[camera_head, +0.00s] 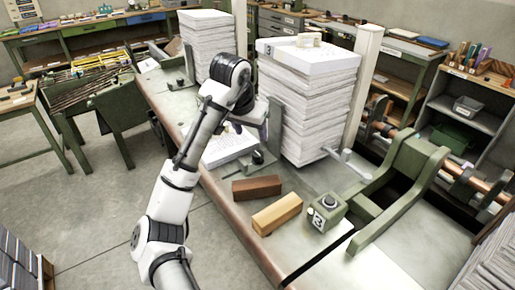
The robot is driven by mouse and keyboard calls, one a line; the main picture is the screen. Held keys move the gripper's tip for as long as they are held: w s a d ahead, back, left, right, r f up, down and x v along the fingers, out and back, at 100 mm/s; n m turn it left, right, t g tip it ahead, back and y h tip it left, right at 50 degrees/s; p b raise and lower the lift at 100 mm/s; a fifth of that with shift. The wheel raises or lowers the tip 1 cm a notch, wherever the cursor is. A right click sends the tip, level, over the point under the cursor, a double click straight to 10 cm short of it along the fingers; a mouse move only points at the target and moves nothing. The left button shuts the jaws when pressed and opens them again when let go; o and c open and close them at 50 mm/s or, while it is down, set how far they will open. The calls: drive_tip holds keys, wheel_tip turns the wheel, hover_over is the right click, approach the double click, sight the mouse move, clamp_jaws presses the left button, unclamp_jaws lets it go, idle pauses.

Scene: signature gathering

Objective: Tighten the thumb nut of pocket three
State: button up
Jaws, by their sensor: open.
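My gripper (262,128) hangs from the white and black arm in front of the tall paper stack, small and partly covered by the arm; it is open, with nothing seen in it. The tall paper stack (305,115) has a mark that looks like a 3 near its top left. A dark knob (258,157) on a small green fitting stands just below my gripper, by a low pile of sheets (227,147). I cannot tell which knob is pocket three's thumb nut.
A brown wooden block (256,188) and a tan one (277,214) lie on the bench top near its front edge. A green lever frame (405,190) stands to the right. Another paper stack (208,48) stands farther left. A pale upright post (362,75) rises beside the tall stack.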

sight(258, 153)
drive_tip(key=x, duration=1)
drive_tip(key=shift+w+d+f, duration=0.1)
drive_tip(key=shift+w+f, duration=0.05)
drive_tip(key=shift+f, duration=0.1)
drive_tip(key=shift+c, duration=0.2)
drive_tip(key=c, duration=1)
